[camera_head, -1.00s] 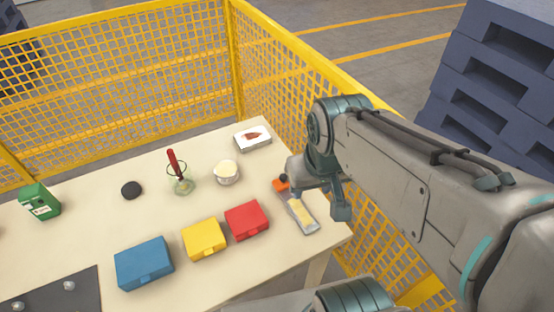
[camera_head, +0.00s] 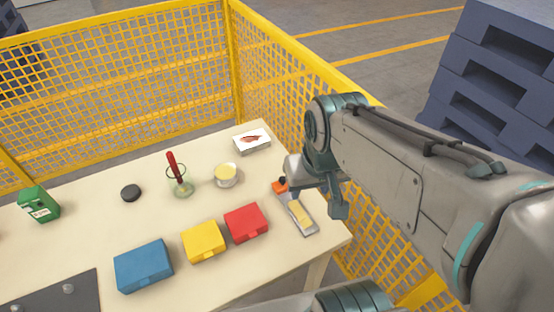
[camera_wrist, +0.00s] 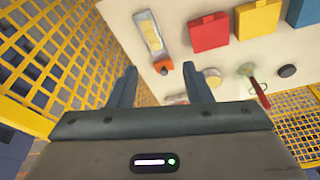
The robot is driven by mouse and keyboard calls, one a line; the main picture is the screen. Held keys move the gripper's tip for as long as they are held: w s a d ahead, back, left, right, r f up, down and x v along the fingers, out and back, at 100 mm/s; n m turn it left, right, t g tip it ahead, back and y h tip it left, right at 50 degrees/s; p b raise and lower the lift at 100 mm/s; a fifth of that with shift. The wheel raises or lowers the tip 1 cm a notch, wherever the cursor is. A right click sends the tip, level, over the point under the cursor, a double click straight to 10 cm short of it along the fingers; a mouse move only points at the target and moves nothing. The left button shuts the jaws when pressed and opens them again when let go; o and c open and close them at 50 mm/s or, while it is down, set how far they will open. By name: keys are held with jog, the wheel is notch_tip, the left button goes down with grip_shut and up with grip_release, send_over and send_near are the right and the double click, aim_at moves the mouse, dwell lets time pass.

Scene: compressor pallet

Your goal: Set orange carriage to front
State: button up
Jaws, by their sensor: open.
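The orange carriage (camera_head: 280,187) with a black knob sits at the far end of a grey slide track (camera_head: 305,224) near the table's right edge. A pale yellow patch (camera_head: 301,211) lies along the track. In the wrist view the orange carriage (camera_wrist: 163,62) is at the track's lower end, and the grey track (camera_wrist: 148,28) stretches upward from it. My gripper (camera_wrist: 160,72) is open and empty, its two fingers framing the carriage in that view but apart from it. In the head view my gripper (camera_head: 335,200) hangs just right of the track; its fingertips are partly hidden.
Red (camera_head: 246,222), yellow (camera_head: 204,240) and blue (camera_head: 144,265) boxes stand left of the track. A round white container (camera_head: 226,176) and a picture-topped box (camera_head: 252,140) are behind. A yellow mesh fence (camera_head: 285,100) runs close along the table's right side.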

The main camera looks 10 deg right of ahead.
jog(key=w+r+m+g, duration=0.2)
jog(key=w, duration=0.6)
jog(key=m+g+y, duration=0.1)
jog(key=m+g, duration=0.1)
jog(key=g, duration=0.1)
send_over(283, 178)
jog(key=d, duration=0.2)
notch_tip(283, 178, down, 4)
jog(key=w+d+f+m+g+y+p, duration=0.1)
jog(key=w+f+m+g, duration=0.1)
jog(key=w+f, duration=0.35)
jog(key=p+x, duration=0.1)
jog(key=x, duration=1.3)
jog(key=shift+a+f+p, duration=0.1)
jog(key=shift+f+p, duration=0.15)
jog(key=shift+p, duration=0.15)
